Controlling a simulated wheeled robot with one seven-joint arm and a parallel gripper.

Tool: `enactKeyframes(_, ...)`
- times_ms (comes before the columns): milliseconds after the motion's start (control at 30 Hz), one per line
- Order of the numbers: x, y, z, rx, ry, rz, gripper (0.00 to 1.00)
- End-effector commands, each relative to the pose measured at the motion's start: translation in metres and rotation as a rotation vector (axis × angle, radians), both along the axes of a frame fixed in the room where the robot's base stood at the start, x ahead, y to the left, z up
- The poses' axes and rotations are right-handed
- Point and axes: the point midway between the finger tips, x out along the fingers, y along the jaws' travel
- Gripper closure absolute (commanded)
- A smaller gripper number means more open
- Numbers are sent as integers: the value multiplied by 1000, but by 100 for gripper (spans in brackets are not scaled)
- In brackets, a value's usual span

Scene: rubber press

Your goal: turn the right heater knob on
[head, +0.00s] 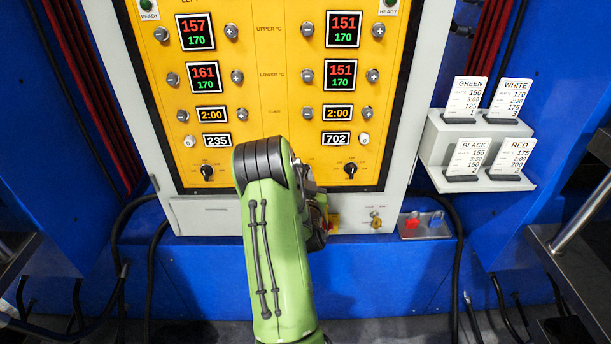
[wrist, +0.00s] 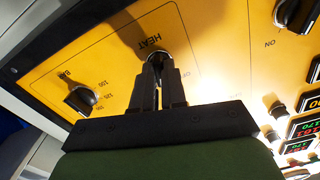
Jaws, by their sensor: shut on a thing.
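The yellow control panel (head: 272,105) fills the upper middle of the head view. In the wrist view, my gripper (wrist: 160,88) is shut on a dark knob (wrist: 152,58) beside the upside-down word HEAT. The fingers hide most of this knob, so I cannot tell its turn angle. In the head view, my green arm covers the panel's lower middle and hides the fingertips and the gripped knob. A black knob (head: 350,170) shows to the right of my arm, and another (head: 207,172) to its left.
In the wrist view, a knob with a bar scale (wrist: 80,98) lies left of my gripper; another knob (wrist: 295,14) is at the top right. Below the panel at right is a red button (head: 412,222). A card rack (head: 437,150) stands further right.

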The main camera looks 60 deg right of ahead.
Motion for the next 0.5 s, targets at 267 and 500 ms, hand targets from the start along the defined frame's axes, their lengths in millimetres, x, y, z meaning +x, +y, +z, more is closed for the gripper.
enactKeyframes(267,0,0,0,53,-103,-1,100)
enactKeyframes(500,0,0,0,68,-133,-1,100)
